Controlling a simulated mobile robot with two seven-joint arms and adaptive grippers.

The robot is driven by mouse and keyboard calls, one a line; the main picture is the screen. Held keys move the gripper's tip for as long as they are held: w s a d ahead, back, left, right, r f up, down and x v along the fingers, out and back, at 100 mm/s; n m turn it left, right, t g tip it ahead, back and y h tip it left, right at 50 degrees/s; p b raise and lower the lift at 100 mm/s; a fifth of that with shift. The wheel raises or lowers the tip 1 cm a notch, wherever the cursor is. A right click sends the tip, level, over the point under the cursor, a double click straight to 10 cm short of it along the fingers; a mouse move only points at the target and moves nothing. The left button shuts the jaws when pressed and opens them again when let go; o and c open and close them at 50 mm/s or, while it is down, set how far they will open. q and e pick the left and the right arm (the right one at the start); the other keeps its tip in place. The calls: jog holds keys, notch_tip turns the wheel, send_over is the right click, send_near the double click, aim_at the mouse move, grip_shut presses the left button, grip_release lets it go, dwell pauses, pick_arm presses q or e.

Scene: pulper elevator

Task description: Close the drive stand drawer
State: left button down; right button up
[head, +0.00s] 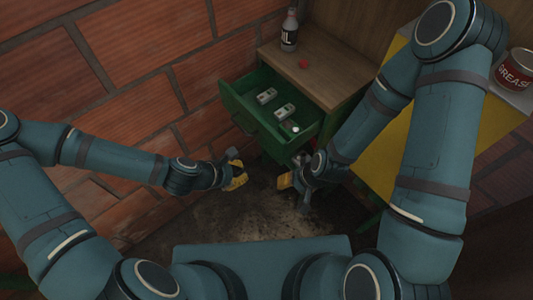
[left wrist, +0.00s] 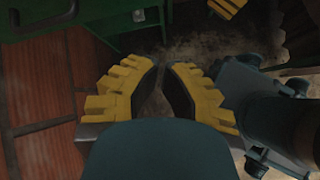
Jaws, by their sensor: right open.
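The green drive stand drawer (head: 258,122) is pulled out from the wooden-topped cabinet (head: 318,75). Several small grey devices (head: 284,111) lie in it. Its front, with a dark handle, faces lower left. In the left wrist view, green drawer or cabinet parts (left wrist: 95,30) show along the top left. My left gripper (head: 238,177) is below and in front of the drawer, apart from it. The left wrist view shows its yellow fingers (left wrist: 166,68) partly apart with nothing between them. My right gripper (head: 288,179) is open, low beside the drawer's right side; whether it touches is unclear.
A labelled bottle (head: 289,30) and a small red object (head: 304,64) stand on the cabinet top. A yellow surface (head: 400,135) with a red grease can (head: 514,70) is at the right. A brick wall (head: 130,60) borders the left. The dirty floor (head: 235,215) looks clear.

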aim_at(273, 152)
pick_arm(q)
jog(key=w+d+f+n+b, duration=0.1)
jog(key=w+d, duration=0.1)
jog(key=w+d+f+n+b, duration=0.1)
jog(key=w+d+f, duration=0.1)
jog(key=w+d, duration=0.1)
jog(key=w+d+f+n+t+b, duration=0.1)
jog(key=w+d+f+n+b, duration=0.1)
jog(key=shift+w+d, duration=0.2)
jog(key=shift+w, duration=0.1)
jog(key=shift+w+d, duration=0.4)
jog(key=shift+d, duration=0.15)
jog(key=shift+d, duration=0.1)
jog(key=w+d, duration=0.3)
jog(key=d, duration=0.2)
jog(key=w+d+p, duration=0.1)
jog(key=w+d, duration=0.6)
jog(key=d, duration=0.2)
jog(key=shift+w+d, duration=0.35)
jog(key=shift+w, duration=0.05)
jog(key=shift+w+d+r, duration=0.1)
